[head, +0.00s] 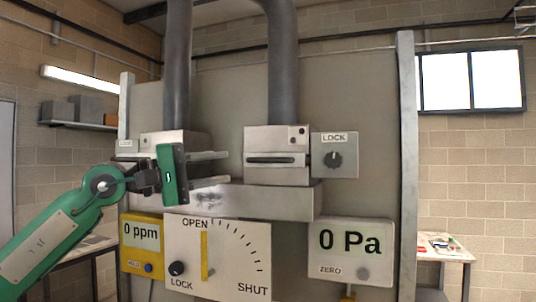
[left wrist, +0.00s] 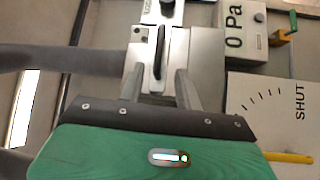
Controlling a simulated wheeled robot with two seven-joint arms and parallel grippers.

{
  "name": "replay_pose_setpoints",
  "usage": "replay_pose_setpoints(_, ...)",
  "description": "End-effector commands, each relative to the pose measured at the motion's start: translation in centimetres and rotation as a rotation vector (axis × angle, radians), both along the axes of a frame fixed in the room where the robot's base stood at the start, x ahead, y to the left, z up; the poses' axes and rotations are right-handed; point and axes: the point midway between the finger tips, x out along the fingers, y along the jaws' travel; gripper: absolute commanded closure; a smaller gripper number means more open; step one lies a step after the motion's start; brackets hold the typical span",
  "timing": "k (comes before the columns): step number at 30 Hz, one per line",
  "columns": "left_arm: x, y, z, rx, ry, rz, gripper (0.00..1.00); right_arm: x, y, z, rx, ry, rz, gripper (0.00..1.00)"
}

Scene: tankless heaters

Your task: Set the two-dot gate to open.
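The right gate (head: 277,174) is a metal housing below a dark pipe, with a horizontal slot and bar on its front. Small dark marks, apparently two dots, sit at its upper right corner. A grey box with a LOCK knob (head: 334,159) is attached at its right. This gate also shows in the left wrist view (left wrist: 178,48), ahead of the fingers. A similar left gate (head: 180,141) is partly hidden by my left gripper (head: 228,167). That gripper is open and empty, its fingers pointing right, short of the right gate. My right gripper is not in view.
Below, a white OPEN/SHUT dial (head: 235,262) has a yellow pointer upright beneath OPEN and its own LOCK knob. A yellow "0 ppm" meter (head: 141,258) stands left, a "0 Pa" meter (head: 351,262) right. A metal ledge (head: 265,203) runs under the gates.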

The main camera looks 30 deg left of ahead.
Motion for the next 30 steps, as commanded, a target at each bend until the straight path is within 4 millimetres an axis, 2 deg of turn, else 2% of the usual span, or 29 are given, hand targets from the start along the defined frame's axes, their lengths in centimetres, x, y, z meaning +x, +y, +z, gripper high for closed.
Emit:
replay_pose_setpoints(1,0.5,-0.5,0.8,-0.001,-0.001,-0.004,0.66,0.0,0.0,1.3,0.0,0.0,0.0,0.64)
replay_pose_setpoints(15,7.0,-4.5,1.6,-0.005,0.0,-0.006,0.66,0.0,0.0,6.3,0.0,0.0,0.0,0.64)
replay_pose_setpoints(22,9.2,-5.8,1.7,-0.005,0.001,-0.003,0.66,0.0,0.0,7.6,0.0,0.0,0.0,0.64)
replay_pose_setpoints(30,9.8,-6.1,1.5,-0.003,0.001,-0.001,0.66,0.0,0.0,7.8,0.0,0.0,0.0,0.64)
